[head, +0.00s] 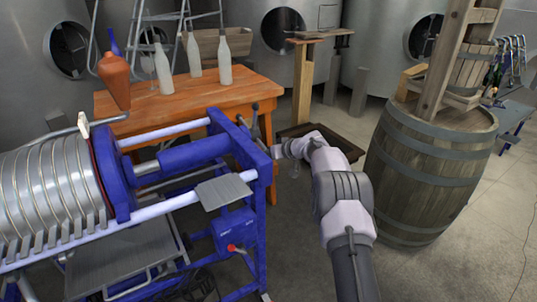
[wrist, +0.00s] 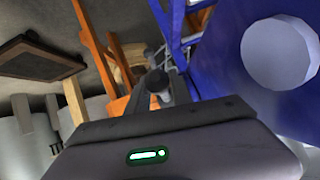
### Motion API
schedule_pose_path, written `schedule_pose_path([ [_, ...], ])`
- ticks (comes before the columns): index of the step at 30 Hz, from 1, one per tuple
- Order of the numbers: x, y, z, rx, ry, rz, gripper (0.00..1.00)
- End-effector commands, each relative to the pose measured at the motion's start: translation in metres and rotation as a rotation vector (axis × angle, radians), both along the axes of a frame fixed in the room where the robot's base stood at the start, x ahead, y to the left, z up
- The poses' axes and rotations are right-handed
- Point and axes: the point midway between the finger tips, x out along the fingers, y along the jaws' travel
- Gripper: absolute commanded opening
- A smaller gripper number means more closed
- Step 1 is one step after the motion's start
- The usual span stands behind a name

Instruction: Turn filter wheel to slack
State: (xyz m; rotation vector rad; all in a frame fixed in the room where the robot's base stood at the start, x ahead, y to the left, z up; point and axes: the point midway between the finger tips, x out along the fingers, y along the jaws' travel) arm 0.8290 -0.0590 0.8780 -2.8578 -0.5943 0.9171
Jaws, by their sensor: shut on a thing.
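The blue filter press (head: 255,160) stands at left in the head view, with pale round plates (head: 55,195) packed at its far left. The filter wheel (head: 255,108) shows only as dark spokes with knobbed ends at the press's right end; the rest is hidden behind the frame and my arm. My gripper (head: 278,148) is at this end of the press, small and partly hidden. In the wrist view, my gripper (wrist: 166,86) is shut on a dark knobbed spoke of the wheel (wrist: 157,79). The blue frame (wrist: 225,75) is close on the right there.
A wooden table (head: 180,105) with pale bottles (head: 162,70) and a brown vessel (head: 114,78) stands behind the press. A large barrel (head: 425,165) stands to the right of my arm. A dark tray (head: 340,142) lies on the floor behind. Floor is open at front right.

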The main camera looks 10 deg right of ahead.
Motion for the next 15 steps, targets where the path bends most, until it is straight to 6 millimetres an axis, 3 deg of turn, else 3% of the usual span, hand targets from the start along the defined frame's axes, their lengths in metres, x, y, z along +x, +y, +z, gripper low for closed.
schedule_pose_path([
  [1,0.0016,0.0004,0.0045,0.000,-0.008,-0.001,0.00],
  [2,0.0017,0.0005,0.0047,0.000,-0.008,-0.001,0.29],
  [3,0.0016,0.0004,0.0047,0.000,-0.008,-0.001,0.36],
  [15,-0.0042,-0.0033,0.0083,0.001,-0.005,-0.002,0.36],
])
